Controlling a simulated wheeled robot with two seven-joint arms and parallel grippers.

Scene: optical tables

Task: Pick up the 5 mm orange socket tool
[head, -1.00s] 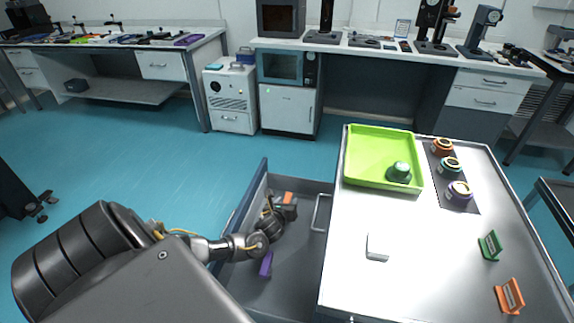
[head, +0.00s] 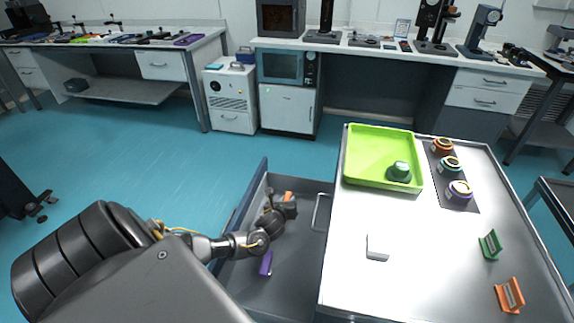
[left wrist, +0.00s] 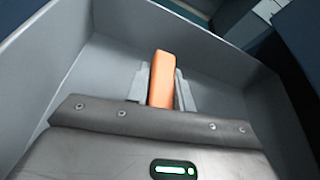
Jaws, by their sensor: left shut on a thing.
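The orange socket tool (left wrist: 161,80) stands between the two fingers of my left gripper (left wrist: 160,88) in the left wrist view. The fingers are shut on it, inside the open grey drawer. In the head view the left gripper (head: 286,207) is low in the drawer, and a small part of the orange tool (head: 289,196) shows beside it. The tool's lower part is hidden by the gripper. The size marking cannot be read. My right gripper is not in view.
A purple tool (head: 266,263) lies on the floor of the drawer (head: 290,275). Drawer walls surround the left gripper. The bench top (head: 420,260) to the right bears a green tray (head: 365,184), a white block (head: 377,246), several round parts, and green (head: 490,245) and orange (head: 510,295) holders.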

